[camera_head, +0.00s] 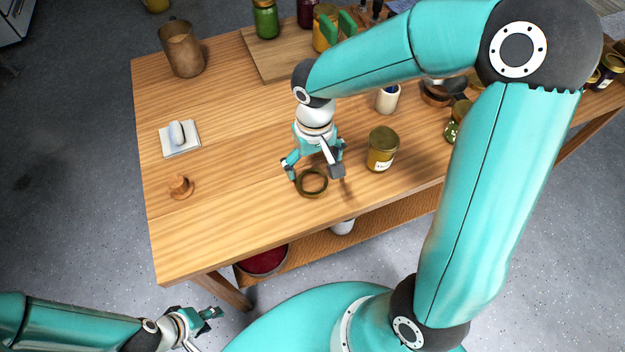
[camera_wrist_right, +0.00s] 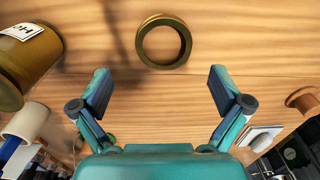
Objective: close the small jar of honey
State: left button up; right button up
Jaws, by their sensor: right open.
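The small honey jar (camera_head: 382,150) stands upright on the wooden table, with a golden body, a dark gold top and a white label. In the right wrist view the jar (camera_wrist_right: 25,60) lies at the upper left, partly cut off. A brass-coloured ring-shaped lid band (camera_head: 312,183) lies flat on the table, left of the jar; wood shows through its middle in the wrist view (camera_wrist_right: 164,41). My right gripper (camera_head: 314,171) is open and empty, its fingers above and around the band's far side, not touching it visibly. My left gripper (camera_head: 202,325) is off the table at the lower left.
A brown mug (camera_head: 182,48) stands at the back left, a cutting board (camera_head: 270,60) with jars behind. A white cup (camera_head: 388,98) stands behind the honey jar. The front left table is clear.

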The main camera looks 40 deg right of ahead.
aim_at(311, 179)
jog(key=shift+a+f, duration=0.15)
jog(key=shift+f, duration=1.2)
jog(key=shift+a+f, duration=0.1)
jog(key=shift+f, duration=1.2)
jog(key=shift+w, duration=0.1)
jog(key=c, duration=0.7)
